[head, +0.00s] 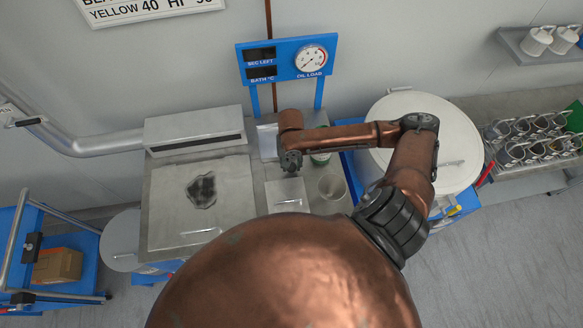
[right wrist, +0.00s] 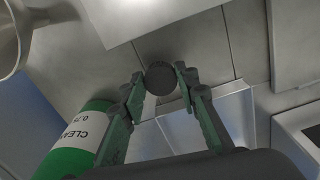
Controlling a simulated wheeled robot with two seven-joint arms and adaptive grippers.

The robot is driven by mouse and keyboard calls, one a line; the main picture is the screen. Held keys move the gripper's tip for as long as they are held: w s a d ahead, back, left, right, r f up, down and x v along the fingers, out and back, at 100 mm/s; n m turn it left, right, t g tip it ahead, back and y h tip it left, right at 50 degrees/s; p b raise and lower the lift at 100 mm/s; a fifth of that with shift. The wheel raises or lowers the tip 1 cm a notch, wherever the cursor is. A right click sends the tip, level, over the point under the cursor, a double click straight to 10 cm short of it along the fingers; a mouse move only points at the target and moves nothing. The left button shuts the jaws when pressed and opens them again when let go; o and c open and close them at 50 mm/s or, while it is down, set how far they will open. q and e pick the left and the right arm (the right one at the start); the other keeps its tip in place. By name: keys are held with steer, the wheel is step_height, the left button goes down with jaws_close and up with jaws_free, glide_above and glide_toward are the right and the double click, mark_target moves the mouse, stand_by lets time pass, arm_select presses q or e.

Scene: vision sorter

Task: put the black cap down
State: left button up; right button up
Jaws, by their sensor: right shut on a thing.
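My right gripper (head: 290,161) is over the middle of the steel worktop (head: 247,224), below the blue gauge panel. In the right wrist view my right gripper (right wrist: 160,76) is shut on a round black cap (right wrist: 162,79), held between its fingertips. In the head view I cannot make out the cap against the dark gripper. Seams of the grey surface show behind the cap; I cannot tell its height above it. My left gripper is not in view.
A pale square plate (head: 287,195) lies in front. A large round white lid (head: 445,130) is at right. A dark-stained panel (head: 160,222) is at left.

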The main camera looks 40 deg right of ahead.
mark_target(292, 167)
steer(key=shift+f, duration=1.05)
steer(key=shift+f, duration=0.4)
steer(key=shift+s+f+p, duration=0.2)
steer(key=shift+p, duration=0.1)
steer(key=o, duration=1.2)
steer(key=shift+f, duration=0.15)
steer(key=shift+w+r, duration=0.1)
steer(key=shift+r, duration=0.3)
step_height(292, 167, up, 13)
steer(key=shift+b, duration=0.4)
steer(key=shift+w+f, duration=0.1)
steer(key=shift+f, duration=0.05)
